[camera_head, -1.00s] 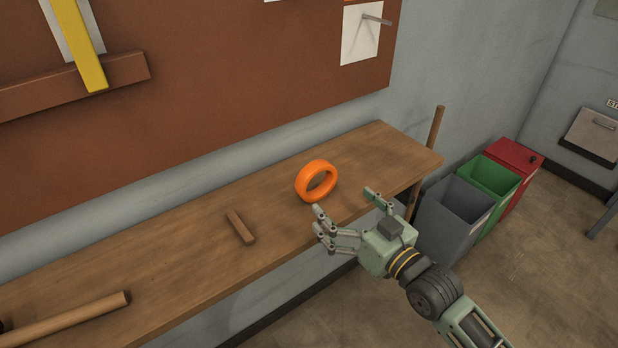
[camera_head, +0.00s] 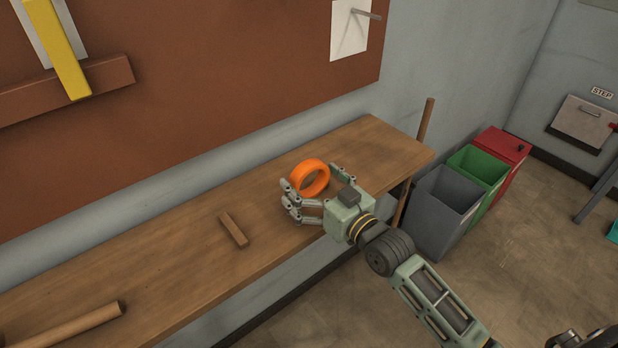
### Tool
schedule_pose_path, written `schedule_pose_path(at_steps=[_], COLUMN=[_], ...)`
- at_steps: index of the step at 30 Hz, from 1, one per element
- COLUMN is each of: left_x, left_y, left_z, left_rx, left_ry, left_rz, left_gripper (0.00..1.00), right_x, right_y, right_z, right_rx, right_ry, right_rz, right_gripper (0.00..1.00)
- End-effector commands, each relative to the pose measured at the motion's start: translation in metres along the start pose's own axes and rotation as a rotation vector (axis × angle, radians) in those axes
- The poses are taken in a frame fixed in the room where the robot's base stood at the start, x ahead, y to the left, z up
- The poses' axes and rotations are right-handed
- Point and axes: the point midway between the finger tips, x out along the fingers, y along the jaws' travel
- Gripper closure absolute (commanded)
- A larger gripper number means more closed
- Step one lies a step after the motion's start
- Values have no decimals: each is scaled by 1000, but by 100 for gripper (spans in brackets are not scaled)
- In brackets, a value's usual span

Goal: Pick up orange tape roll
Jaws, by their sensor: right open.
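The orange tape roll (camera_head: 311,166) stands on its edge on the wooden workbench (camera_head: 190,225), near the bench's right part. My right gripper (camera_head: 312,182) is open at the roll. Its fingers on the left reach beside the roll's lower left, and the finger on the right is beside its right side. The gripper hides the roll's lower edge in part. I cannot tell whether any finger touches it.
A small wooden block (camera_head: 233,229) lies left of the gripper. A wooden rod (camera_head: 70,325) lies at the bench's lower left. Grey (camera_head: 440,210), green (camera_head: 480,175) and red (camera_head: 505,150) bins stand right of the bench. A brown board (camera_head: 200,70) is on the wall behind.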

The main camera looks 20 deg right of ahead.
Motion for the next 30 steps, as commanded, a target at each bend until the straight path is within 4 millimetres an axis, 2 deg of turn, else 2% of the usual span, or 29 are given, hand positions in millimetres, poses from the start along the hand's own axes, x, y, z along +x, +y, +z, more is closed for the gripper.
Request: schedule_pose_path(at_steps=[7,24,30], left_x=[0,0,0], left_y=[-1,-3,-3], left_z=[-8,-7,-7], left_rx=[1,1,1], left_ry=[11,11,10], left_rz=[-1,-3,-3], left_gripper=[60,60,60], right_x=[2,2,2], right_y=[0,0,0], right_z=[0,0,-1], right_rx=[1,1,1], right_ry=[0,0,1], right_rz=[0,0,0], right_gripper=[4,52,52])
